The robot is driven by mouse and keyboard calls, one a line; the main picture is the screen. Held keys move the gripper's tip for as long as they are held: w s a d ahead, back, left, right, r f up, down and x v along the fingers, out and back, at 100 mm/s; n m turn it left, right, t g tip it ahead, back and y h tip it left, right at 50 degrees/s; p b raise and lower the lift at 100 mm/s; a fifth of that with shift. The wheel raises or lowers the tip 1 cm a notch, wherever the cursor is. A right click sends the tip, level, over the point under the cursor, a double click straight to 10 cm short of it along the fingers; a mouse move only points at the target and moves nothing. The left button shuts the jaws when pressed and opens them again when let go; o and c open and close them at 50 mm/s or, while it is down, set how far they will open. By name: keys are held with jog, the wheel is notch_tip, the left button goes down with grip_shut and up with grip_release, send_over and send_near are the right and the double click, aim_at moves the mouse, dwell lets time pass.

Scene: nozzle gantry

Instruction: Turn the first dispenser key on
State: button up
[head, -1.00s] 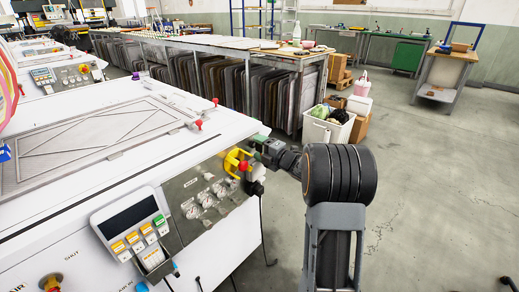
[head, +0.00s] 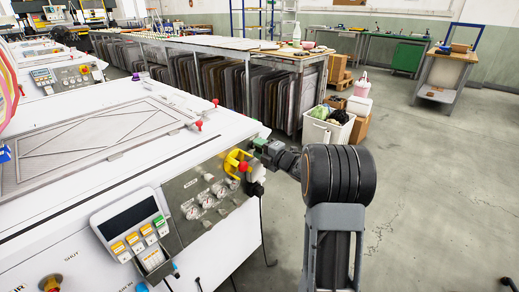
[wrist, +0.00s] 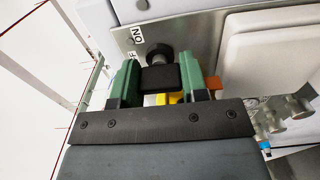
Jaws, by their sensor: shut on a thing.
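My gripper (wrist: 163,80) has green fingers, and it is shut on a black key (wrist: 158,77) in the wrist view. The key has a blocky handle between the fingers and a rounder black part behind it, towards a grey metal panel (wrist: 190,42). An "ON" label (wrist: 137,35) is on the panel beside the key, with part of another label below it. In the head view my gripper (head: 262,147) is at the right corner of the white machine (head: 100,185). The key cannot be made out there.
A yellow part (head: 233,161) with a red button (head: 243,167) is close to my gripper. Open floor (head: 430,190) lies to the right.

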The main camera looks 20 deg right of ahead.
jog(key=shift+m, duration=0.3)
jog(key=m+p, duration=0.2)
jog(key=m, duration=0.1)
jog(key=shift+r+m, duration=0.1)
jog(key=shift+m, duration=0.3)
jog(key=m+p, duration=0.3)
jog(key=m, duration=0.1)
jog(key=shift+m, duration=0.3)
jog(key=m+p, duration=0.3)
jog(key=m, duration=0.1)
jog(key=m+p, duration=0.2)
jog(key=m, duration=0.2)
jog(key=shift+m, duration=0.3)
jog(key=shift+p, duration=0.3)
jog(key=o, duration=0.9)
